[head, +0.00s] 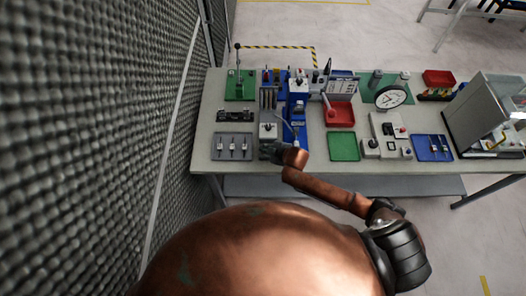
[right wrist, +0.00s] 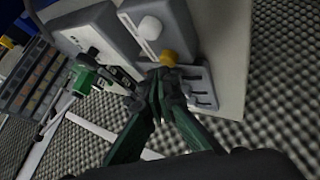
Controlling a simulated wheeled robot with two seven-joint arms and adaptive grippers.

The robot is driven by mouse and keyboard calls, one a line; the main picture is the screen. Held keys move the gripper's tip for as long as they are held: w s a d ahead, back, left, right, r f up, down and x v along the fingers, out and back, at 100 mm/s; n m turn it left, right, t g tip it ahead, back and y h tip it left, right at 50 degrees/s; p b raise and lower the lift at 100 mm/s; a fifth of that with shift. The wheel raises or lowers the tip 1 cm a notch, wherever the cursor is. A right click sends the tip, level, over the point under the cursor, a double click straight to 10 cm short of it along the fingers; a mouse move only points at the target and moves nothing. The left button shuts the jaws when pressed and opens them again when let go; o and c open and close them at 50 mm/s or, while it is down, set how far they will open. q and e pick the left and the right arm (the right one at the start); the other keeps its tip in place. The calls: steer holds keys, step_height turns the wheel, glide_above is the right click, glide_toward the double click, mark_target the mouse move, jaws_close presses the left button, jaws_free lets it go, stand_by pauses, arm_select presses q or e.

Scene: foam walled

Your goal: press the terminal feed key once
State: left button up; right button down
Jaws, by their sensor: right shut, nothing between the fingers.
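My right gripper (head: 268,152) is at the front edge of the workbench, in front of a small pale grey box (head: 268,131). In the right wrist view its dark green fingers (right wrist: 163,78) are shut with nothing between them. Their tips are close to a yellow-orange knob or key (right wrist: 168,58); I cannot tell whether they touch. Behind it is a pale grey box (right wrist: 158,14) with a white round button (right wrist: 150,28). No readable label shows which part is the feed key. My left gripper is not in view.
A grey tray with thin tools (head: 233,139) lies left of the gripper. A blue fixture (head: 297,95) stands behind it to the right. A textured foam wall (head: 90,120) runs along the left.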

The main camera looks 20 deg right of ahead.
steer(key=shift+f, duration=0.6)
stand_by(0.7)
steer(key=shift+r, duration=0.1)
steer(key=shift+r+p, duration=0.85)
steer(key=shift+r, duration=0.05)
step_height(320, 180, up, 5)
steer(key=p, duration=0.5)
steer(key=shift+r, duration=0.1)
stand_by(0.9)
